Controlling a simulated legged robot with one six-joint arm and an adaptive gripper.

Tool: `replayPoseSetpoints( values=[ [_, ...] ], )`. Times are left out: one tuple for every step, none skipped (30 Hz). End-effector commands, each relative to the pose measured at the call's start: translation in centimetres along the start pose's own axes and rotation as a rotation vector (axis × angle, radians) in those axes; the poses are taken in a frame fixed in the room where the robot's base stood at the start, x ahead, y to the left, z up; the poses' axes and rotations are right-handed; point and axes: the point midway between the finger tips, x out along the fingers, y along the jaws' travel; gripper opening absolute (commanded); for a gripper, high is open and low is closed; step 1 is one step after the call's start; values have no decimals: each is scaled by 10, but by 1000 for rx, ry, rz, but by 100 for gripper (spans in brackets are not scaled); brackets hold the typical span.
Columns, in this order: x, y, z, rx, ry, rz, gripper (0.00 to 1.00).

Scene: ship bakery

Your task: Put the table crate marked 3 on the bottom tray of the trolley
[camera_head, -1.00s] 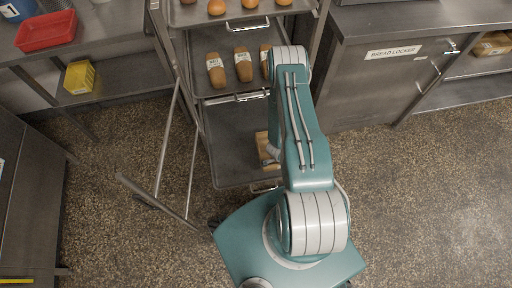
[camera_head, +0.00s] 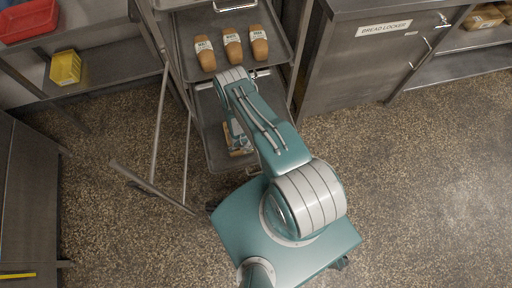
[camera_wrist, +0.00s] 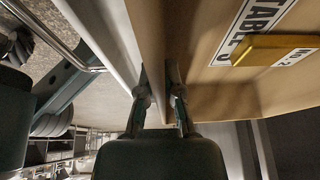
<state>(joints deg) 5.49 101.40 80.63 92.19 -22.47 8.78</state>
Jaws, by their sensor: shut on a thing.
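The crate is tan (camera_wrist: 215,95) and fills the right of the wrist view, with a white label reading TABLE and a partly covered figure that looks like 3. My gripper (camera_wrist: 161,78) is shut on the crate's wall, one finger on each side. A yellow-brown piece marked NO. 2 (camera_wrist: 265,50) crosses the label. In the head view, a small part of the crate (camera_head: 239,152) shows beside my arm, over the bottom tray (camera_head: 213,150) of the trolley. My arm hides the rest, so I cannot tell whether the crate touches the tray.
Three labelled loaves (camera_head: 233,47) lie on the trolley tray above (camera_head: 278,62). A bread locker (camera_head: 350,75) stands to the right. A shelf with a yellow basket (camera_head: 66,67) and a red bin (camera_head: 28,20) is at the left. A metal frame (camera_head: 155,190) stands out left of the trolley.

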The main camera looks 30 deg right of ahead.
Motion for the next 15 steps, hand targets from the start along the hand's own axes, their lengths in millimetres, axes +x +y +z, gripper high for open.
replayPoseSetpoints(
  values=[
    [7,1,2,1,0,0,0],
    [10,1,4,1,0,0,0],
    [12,0,5,1,0,-1,0],
    [13,0,5,1,0,-1,0],
    [14,0,6,0,0,-1,0],
    [14,0,6,0,0,-1,0],
    [14,0,6,0,0,-1,0],
    [14,0,6,0,0,-1,0],
    [14,0,6,0,0,-1,0],
    [14,0,6,0,0,-1,0],
    [14,0,6,0,0,-1,0],
    [14,0,6,0,0,-1,0],
    [15,0,6,0,0,0,0],
    [16,1,6,0,0,0,0],
    [16,1,6,0,0,0,26]
  ],
)
